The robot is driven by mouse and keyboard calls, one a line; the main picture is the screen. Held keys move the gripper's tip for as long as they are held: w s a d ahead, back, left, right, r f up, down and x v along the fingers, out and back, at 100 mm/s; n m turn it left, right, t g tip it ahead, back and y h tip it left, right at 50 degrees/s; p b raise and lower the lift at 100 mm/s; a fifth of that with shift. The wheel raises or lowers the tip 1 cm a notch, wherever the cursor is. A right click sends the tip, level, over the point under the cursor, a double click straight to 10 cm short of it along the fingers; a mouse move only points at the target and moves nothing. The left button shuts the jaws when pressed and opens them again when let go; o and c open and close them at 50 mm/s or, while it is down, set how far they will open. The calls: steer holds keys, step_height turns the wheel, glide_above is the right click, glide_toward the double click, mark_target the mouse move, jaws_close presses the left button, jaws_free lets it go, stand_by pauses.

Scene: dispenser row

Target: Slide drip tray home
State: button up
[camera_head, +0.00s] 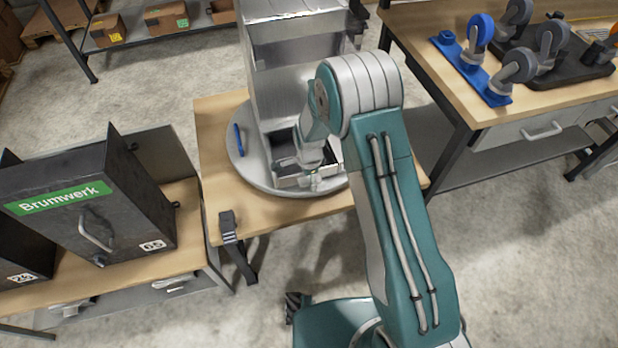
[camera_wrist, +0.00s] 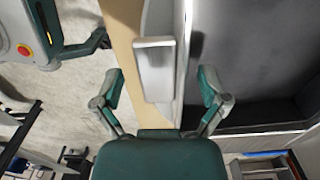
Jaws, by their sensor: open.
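The drip tray (camera_head: 290,183) is a shallow, pale-walled tray with a dark inside. It sits low at the front of a tall grey metal dispenser (camera_head: 280,85) in the head view. My gripper (camera_head: 318,178) is at the tray's front right, with its fingertips partly hidden by my own arm. In the wrist view my gripper (camera_wrist: 160,88) is open, one finger on each side of a pale grey block (camera_wrist: 154,65), which looks like the tray's handle. Gaps show between the block and both fingers. How far the tray sits in the dispenser is hard to tell.
The dispenser stands on a round grey plate (camera_head: 246,168) on a wooden table (camera_head: 215,125). A blue pen-like object (camera_head: 239,139) lies on the plate. A black Brumwerk box (camera_head: 85,205) stands at left. A bench (camera_head: 440,22) with casters is at right.

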step_height(320, 180, up, 12)
stand_by(0.6)
